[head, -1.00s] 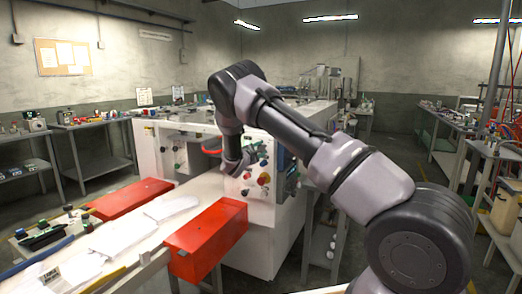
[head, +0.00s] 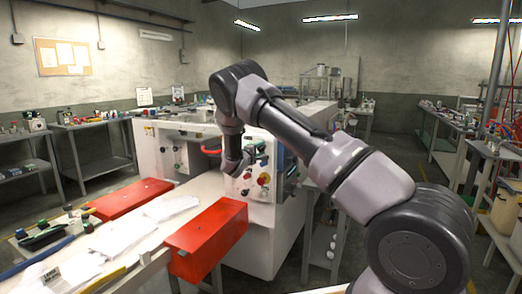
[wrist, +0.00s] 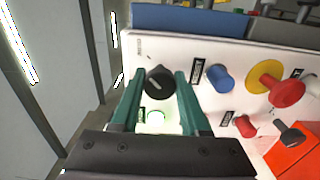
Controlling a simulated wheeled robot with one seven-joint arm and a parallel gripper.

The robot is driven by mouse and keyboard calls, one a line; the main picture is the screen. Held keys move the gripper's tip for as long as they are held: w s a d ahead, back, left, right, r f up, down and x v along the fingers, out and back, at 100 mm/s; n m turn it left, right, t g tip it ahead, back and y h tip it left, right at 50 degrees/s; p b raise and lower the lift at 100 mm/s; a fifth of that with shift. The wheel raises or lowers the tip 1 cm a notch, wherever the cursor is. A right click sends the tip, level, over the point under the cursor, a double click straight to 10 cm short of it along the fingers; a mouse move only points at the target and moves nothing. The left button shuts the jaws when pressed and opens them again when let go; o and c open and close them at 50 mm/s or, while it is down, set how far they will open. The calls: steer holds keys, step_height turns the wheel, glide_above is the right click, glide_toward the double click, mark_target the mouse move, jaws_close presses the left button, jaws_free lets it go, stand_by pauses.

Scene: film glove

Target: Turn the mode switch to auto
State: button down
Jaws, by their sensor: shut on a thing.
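The mode switch appears to be the black round knob (wrist: 160,83) on the white control panel (wrist: 240,58), with a pale pointer mark on its face. In the wrist view my gripper (wrist: 161,76) has its two green fingers on either side of this knob, shut on it. A small label stands just right of the right finger, its text unreadable. In the head view my gripper (head: 236,170) is at the left side of the panel (head: 252,193); the knob is hidden there behind my arm.
Right of the knob are a blue button (wrist: 220,78), a red emergency button (wrist: 286,92) on yellow, a smaller red button (wrist: 246,126) and a black lever (wrist: 290,133). Red guards (head: 208,240) flank the conveyor.

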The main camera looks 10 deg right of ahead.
steer(key=shift+f, duration=0.1)
steer(key=shift+c, duration=2.1)
jaws_free()
steer(key=v, duration=1.1)
